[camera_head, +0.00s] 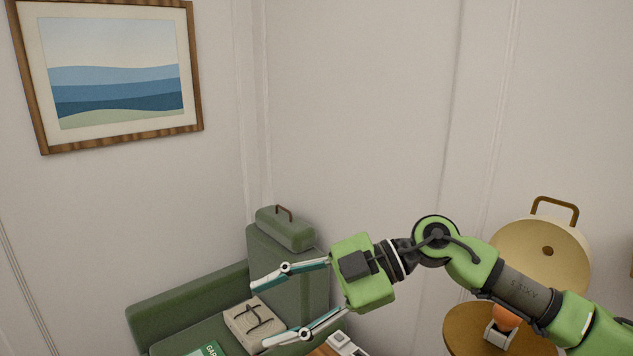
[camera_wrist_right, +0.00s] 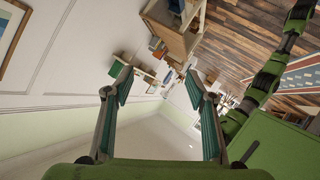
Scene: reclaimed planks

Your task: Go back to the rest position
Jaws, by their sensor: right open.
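My right gripper (camera_head: 258,315) is raised in front of the green sofa, its arm coming in from the lower right. Its two fingers are spread wide, pointing left, with nothing held between them. In the head view the fingers overlap the sofa and a beige block-shaped item with a dark cord-like shape on top. In the right wrist view the same gripper (camera_wrist_right: 160,85) shows its two teal-padded fingers apart, with only the distant room between them. My left gripper is not in view.
The green sofa (camera_head: 185,292) stands in the corner, with a green case (camera_head: 285,230) on its arm. The beige item (camera_head: 243,316) and a green book (camera_head: 207,350) lie there. A framed picture (camera_head: 115,75) hangs left.

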